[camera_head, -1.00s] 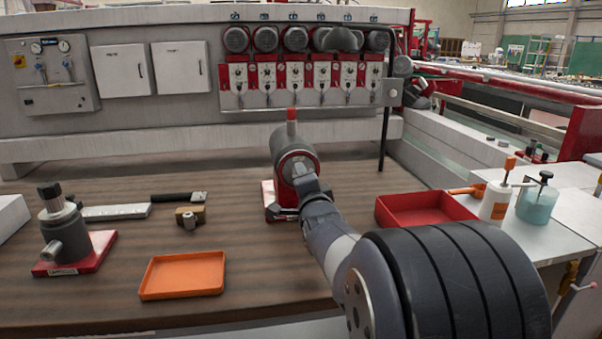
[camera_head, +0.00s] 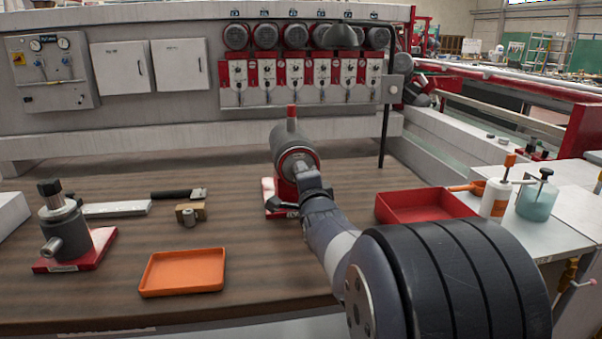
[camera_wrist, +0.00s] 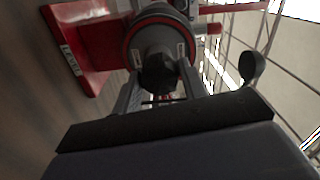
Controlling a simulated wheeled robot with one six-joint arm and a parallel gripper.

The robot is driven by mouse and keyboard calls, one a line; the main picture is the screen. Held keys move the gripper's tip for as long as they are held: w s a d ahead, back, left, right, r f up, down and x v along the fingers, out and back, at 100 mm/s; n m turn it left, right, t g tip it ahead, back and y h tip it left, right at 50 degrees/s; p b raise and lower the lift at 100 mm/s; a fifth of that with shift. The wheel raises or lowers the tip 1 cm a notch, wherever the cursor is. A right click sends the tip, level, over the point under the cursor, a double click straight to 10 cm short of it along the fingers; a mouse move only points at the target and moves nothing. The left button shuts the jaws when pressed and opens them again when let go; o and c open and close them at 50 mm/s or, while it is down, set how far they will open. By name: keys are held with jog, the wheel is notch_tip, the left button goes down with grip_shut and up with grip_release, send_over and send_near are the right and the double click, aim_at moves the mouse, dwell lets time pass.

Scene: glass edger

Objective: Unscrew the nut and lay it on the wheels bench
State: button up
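The dark nut (camera_wrist: 158,76) sits on the front of the grey spindle head (camera_head: 292,148) in the middle of the brown wood-topped bench (camera_head: 110,290). The spindle head has a red base and a red tip on top. In the wrist view, my gripper (camera_wrist: 160,80) has one finger on each side of the nut, and the fingers look closed against it. The nut still lies against the spindle's round face. In the head view, my wrist hides the nut and fingertips. I see no label naming the wheels bench.
An orange tray (camera_head: 183,272) lies at the front, and a red tray (camera_head: 424,206) to the right. A second grey stand (camera_head: 64,232) on a red base is at left. A small brown block (camera_head: 190,213) lies between. Bottles (camera_head: 496,199) stand on the right-hand table.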

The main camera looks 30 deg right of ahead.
jog(key=c, duration=0.5)
jog(key=shift+o, duration=0.2)
jog(key=shift+f+n+b, duration=0.15)
jog(key=shift+n+b, duration=0.65)
jog(key=n+b, duration=0.3)
jog(key=n, duration=0.2)
jog(key=n+b, duration=0.6)
jog(key=n, duration=1.5)
jog(key=shift+b, duration=0.4)
jog(key=o, duration=0.9)
